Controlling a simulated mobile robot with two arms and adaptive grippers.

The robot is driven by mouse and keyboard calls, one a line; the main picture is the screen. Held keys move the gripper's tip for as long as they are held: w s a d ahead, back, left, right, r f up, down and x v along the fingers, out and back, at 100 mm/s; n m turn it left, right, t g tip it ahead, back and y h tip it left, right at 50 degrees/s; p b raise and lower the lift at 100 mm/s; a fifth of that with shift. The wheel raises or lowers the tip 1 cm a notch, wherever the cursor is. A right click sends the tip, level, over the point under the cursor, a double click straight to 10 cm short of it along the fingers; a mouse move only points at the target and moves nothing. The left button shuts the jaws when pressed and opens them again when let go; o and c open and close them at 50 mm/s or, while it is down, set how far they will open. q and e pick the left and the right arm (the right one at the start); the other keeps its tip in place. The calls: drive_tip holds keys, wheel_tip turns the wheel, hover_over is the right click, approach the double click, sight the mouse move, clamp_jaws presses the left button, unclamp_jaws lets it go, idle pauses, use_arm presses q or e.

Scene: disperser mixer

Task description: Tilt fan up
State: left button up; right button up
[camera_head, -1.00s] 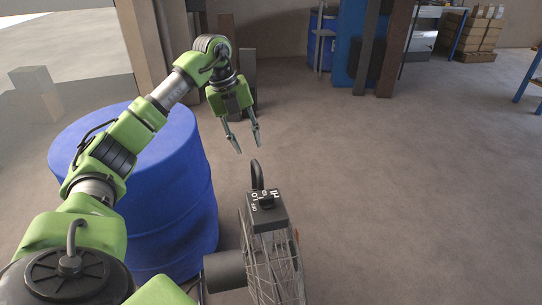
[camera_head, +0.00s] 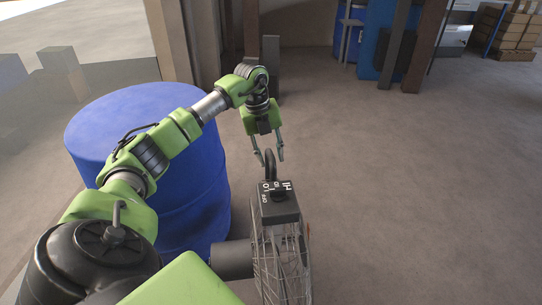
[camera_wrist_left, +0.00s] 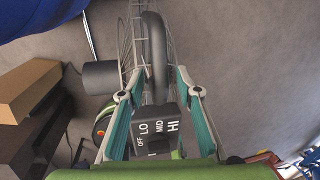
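The fan (camera_head: 280,255) stands on the floor in front of me, seen edge-on, with a wire cage and a dark control box (camera_head: 279,205) on top. A dark curved handle (camera_head: 269,166) rises behind the box. My left gripper (camera_head: 268,163) is open, pointing down, with its fingers around or just above the handle. In the left wrist view, the handle (camera_wrist_left: 156,58) runs between the two spread fingers (camera_wrist_left: 151,85), with gaps on both sides. The box with OFF, LO, MID and HI labels (camera_wrist_left: 157,132) lies beneath. My right gripper is not in view.
A large blue barrel (camera_head: 190,215) stands just left of the fan, under my left arm. Pillars (camera_head: 415,50) and shelves with boxes (camera_head: 510,30) are at the back. The floor (camera_head: 420,190) to the right is clear.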

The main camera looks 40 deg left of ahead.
use_arm(q)
drive_tip(key=shift+f, duration=0.45)
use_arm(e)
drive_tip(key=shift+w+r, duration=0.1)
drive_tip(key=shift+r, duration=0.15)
use_arm(q)
clamp_jaws()
drive_tip(key=shift+f, duration=0.1)
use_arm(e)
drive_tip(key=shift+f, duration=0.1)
